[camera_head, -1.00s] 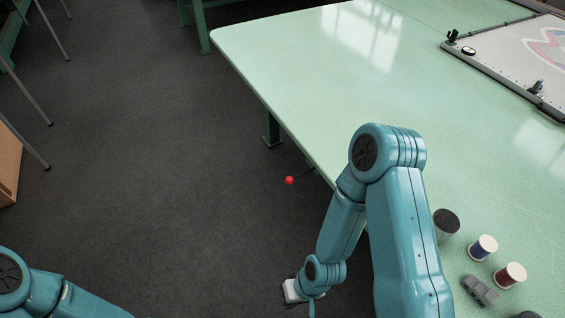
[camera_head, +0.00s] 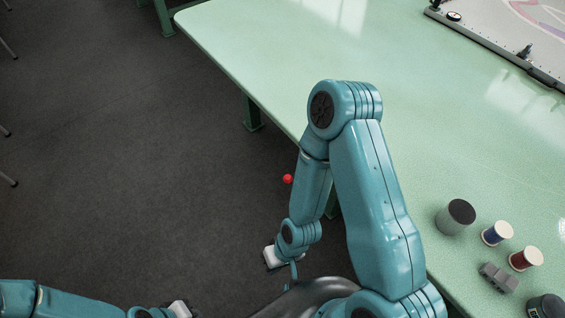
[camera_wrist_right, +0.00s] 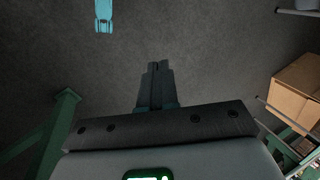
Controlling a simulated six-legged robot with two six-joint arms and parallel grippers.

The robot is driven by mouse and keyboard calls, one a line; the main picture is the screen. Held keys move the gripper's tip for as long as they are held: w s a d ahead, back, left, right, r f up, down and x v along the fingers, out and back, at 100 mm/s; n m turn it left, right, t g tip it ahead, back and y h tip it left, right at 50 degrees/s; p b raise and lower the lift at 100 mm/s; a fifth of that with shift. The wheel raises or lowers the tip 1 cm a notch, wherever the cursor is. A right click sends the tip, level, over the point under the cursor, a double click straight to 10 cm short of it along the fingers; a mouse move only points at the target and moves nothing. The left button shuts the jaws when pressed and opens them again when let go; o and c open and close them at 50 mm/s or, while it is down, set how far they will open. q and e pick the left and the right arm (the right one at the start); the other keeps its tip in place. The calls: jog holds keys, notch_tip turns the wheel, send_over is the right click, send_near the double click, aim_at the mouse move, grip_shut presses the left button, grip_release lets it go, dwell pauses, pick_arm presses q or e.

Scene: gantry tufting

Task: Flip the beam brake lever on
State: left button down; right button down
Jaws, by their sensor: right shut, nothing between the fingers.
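The beam brake lever shows as a red ball knob (camera_head: 287,179) just off the table's left edge in the head view. Its rod is hidden behind my right arm. My right gripper (camera_head: 272,257) hangs below the knob in the picture, apart from it, with its fingers hidden there. In the right wrist view its two dark fingers (camera_wrist_right: 154,70) are shut together with nothing between them. The knob does not show in that view. My left gripper (camera_head: 178,309) is at the bottom edge of the head view, its fingers not visible.
The pale green table (camera_head: 255,60) fills the right side. A dark cylinder (camera_head: 455,217), a blue spool (camera_head: 497,233), a red spool (camera_head: 526,258) and a grey block (camera_head: 498,277) stand near its front. A frame (camera_head: 500,45) lies at the back right.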

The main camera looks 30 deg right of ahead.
jog(key=w+d+r+n+b, duration=0.1)
jog(key=w+d+b, duration=0.2)
jog(key=w, duration=0.4)
jog(key=w+d+r+n+t+h+b, duration=0.1)
jog(key=w+d+r+b, duration=0.1)
jog(key=w+d+b, duration=0.3)
jog(key=w+d+r+n+b, duration=0.1)
jog(key=w+b, duration=0.1)
jog(key=w, duration=0.6)
jog(key=d+r+h+b, duration=0.1)
jog(key=d+r+b, duration=0.1)
jog(key=d+r, duration=0.3)
jog(key=w+d+r+h+b, duration=0.1)
jog(key=d+r+b, duration=0.1)
jog(key=d+r, duration=0.4)
notch_tip(320, 180, up, 4)
jog(key=shift+w+r+n+b, duration=0.1)
jog(key=shift+w+n+b, duration=0.2)
jog(key=shift+b, duration=0.1)
